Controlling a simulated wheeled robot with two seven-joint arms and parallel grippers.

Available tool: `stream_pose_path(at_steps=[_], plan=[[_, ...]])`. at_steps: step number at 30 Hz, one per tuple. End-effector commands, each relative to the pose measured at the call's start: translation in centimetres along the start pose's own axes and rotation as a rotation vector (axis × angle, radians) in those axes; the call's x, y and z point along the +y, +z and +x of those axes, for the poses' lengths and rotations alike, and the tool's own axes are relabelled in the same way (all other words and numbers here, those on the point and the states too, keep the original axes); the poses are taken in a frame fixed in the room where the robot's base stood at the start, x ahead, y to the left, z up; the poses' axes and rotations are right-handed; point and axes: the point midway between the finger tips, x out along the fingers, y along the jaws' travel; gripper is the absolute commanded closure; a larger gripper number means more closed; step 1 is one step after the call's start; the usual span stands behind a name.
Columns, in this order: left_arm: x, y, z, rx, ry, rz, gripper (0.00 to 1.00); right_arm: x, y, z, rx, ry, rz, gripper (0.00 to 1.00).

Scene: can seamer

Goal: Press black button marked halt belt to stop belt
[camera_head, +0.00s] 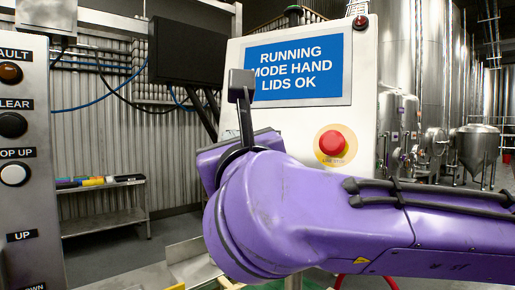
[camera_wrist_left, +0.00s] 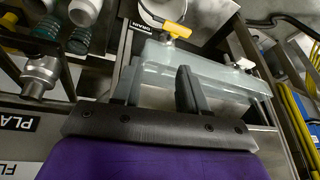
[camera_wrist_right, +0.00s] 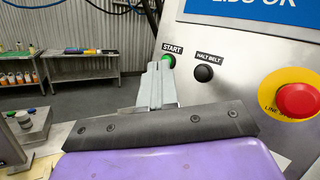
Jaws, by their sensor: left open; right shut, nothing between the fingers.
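The black halt belt button (camera_wrist_right: 204,73) is on the grey panel in the right wrist view, under its HALT BELT label (camera_wrist_right: 210,57). My right gripper (camera_wrist_right: 160,72) is shut and empty. Its fingers appear left of the black button, just below the green start button (camera_wrist_right: 169,61); whether they touch the panel I cannot tell. My left gripper (camera_wrist_left: 188,85) is open, with a dark finger showing in the left wrist view.
A red stop button (camera_head: 332,143) on a yellow disc sits right of the halt belt button. The screen (camera_head: 293,70) reads RUNNING MODE HAND LIDS OK. Another button panel (camera_head: 28,190) stands at left. Pipes and a yellow-handled valve (camera_wrist_left: 172,29) are near my left gripper.

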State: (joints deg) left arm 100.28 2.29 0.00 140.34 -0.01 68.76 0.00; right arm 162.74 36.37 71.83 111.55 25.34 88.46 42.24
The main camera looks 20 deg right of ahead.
Motion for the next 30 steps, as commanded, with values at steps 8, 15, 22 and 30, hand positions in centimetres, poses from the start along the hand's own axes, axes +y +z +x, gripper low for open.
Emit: stream_pose_path(at_steps=[8,15,22,30], plan=[[0.0,0.0,0.0,-0.001,-0.001,0.001,0.57,0.0,0.0,0.0,-0.001,0.001,-0.001,1.00],[-0.1,-0.1,-0.3,-0.001,-0.001,0.000,0.57,-1.2,-1.2,1.6,0.004,0.000,0.000,1.00],[-0.1,-0.3,-0.9,-0.001,0.000,0.000,0.57,-2.9,-2.8,4.0,0.002,0.000,0.000,1.00],[-0.1,-0.1,-0.3,-0.001,-0.001,0.000,0.57,-4.2,-4.3,5.8,0.000,0.000,-0.001,1.00]])
